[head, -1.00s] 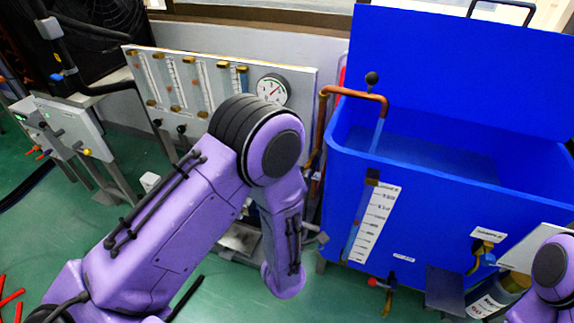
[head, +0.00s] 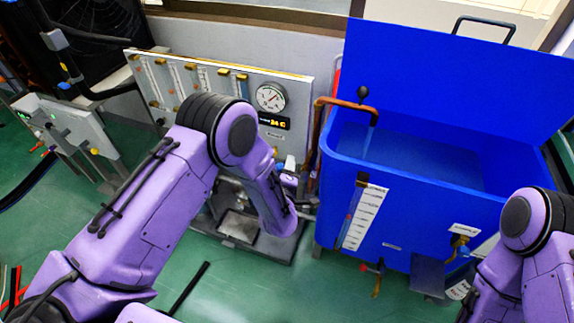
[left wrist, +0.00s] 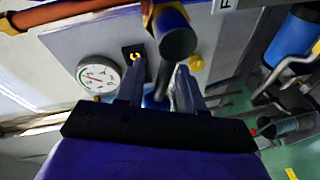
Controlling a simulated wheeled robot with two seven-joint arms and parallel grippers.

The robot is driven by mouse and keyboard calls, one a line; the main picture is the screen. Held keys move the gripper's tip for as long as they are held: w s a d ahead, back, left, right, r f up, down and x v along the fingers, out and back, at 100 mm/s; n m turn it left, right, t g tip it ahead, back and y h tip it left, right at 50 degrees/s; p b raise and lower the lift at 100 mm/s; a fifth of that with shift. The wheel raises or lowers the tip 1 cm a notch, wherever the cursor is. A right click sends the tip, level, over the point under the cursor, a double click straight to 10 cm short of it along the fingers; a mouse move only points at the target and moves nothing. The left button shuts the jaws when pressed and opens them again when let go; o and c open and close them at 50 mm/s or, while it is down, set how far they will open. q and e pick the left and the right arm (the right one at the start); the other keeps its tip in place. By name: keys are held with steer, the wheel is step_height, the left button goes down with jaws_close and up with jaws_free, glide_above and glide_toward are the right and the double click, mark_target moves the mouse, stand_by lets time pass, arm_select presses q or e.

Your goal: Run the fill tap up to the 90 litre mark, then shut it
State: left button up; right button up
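The blue tank (head: 400,222) stands at the right with its lid up. A copper fill pipe (head: 345,104) bends over its rim, and a pale blue stream (head: 369,140) runs from its end into the water (head: 425,165). A white scale (head: 363,217) with a sight tube is on the tank front; its figures are too small to read. In the left wrist view my left gripper (left wrist: 160,78) has its fingers apart, around or just behind a dark knobbed lever (left wrist: 178,42), with something blue between them. I cannot tell whether they touch it. My right gripper is hidden.
A panel (head: 300,75) with several flow tubes and a dial gauge (head: 271,97) stands behind my left arm. A small display (head: 273,122) reads about 24 C. A drain tap (head: 376,280) sticks out low on the tank.

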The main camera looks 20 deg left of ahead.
arm_select(q)
steer(key=shift+w, duration=0.3)
steer(key=c, duration=0.6)
jaws_close()
